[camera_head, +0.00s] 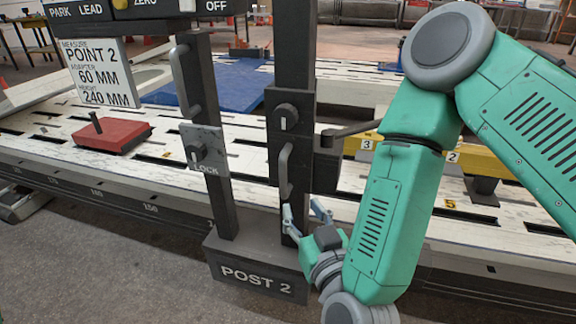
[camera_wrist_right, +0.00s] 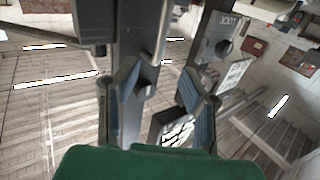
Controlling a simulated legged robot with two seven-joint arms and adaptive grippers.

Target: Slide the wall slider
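The dark sliding block (camera_head: 291,112) sits on the right-hand upright of the Post 2 stand, with a round knob on its upper part. A vertical grey bar handle (camera_head: 284,168) is on its lower front. My right gripper (camera_head: 305,211) is just below the handle, near the upright. In the wrist view, the right gripper (camera_wrist_right: 162,80) has its fingers spread apart. The handle (camera_wrist_right: 163,33) shows ahead, above the gap between them, and nothing is visibly held. Whether a finger touches the upright is unclear. My left gripper is out of view.
The left upright bears another handle (camera_head: 185,80) and a LOCK plate (camera_head: 204,150) with a knob. The POST 2 base (camera_head: 256,277) is below. A dark lever (camera_head: 350,130) juts right from the block. A slotted white bench with a red block (camera_head: 112,136) lies behind.

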